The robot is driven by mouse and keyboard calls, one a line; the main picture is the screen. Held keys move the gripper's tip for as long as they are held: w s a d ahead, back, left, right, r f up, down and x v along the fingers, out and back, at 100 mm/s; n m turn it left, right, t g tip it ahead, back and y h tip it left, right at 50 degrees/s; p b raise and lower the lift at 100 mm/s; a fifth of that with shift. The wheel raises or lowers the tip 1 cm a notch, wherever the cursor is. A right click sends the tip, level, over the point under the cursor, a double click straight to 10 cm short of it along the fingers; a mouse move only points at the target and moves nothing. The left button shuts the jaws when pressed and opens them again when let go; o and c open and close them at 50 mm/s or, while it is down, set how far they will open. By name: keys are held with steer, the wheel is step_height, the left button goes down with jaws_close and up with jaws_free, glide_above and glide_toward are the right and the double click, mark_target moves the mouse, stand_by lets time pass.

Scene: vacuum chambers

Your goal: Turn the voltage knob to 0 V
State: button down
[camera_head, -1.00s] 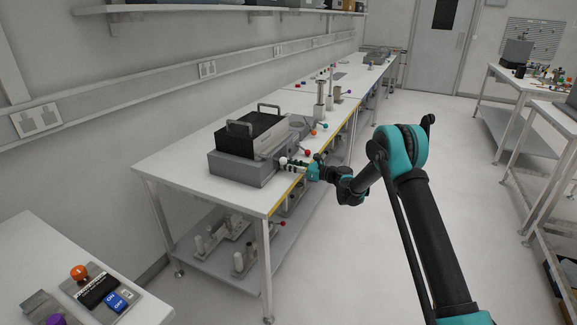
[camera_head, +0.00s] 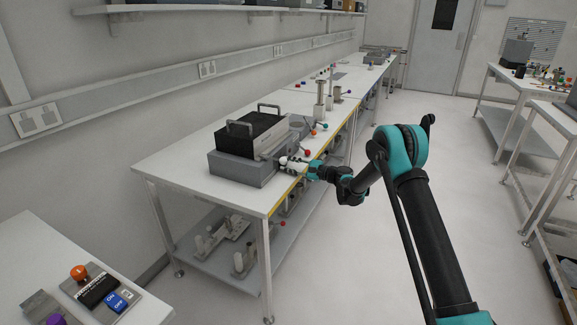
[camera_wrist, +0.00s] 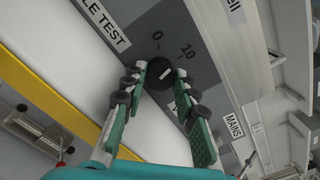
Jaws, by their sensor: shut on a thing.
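The voltage knob (camera_wrist: 157,68) is a round black knob with a short white mark, on the grey front panel of a box-shaped unit (camera_head: 228,167). In the wrist view the panel prints "0" and "10" beside the knob, and a partly hidden "V" label is near it. The white mark sits toward the side of the "10" rather than the "0"; its exact reading is hard to tell. My gripper (camera_wrist: 161,74) has its green-padded fingers on either side of the knob, shut on it. In the head view my gripper (camera_head: 292,163) is at the unit's front and hides the knob.
The unit stands on a white bench (camera_head: 175,165) with a yellow front edge. A red-topped lever (camera_head: 307,152) and metal posts (camera_head: 320,105) stand close beyond my gripper. A "MAINS" label (camera_wrist: 234,126) is on the panel.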

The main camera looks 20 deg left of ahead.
steer(key=shift+n, duration=0.6)
steer(key=c, duration=1.2)
jaws_free()
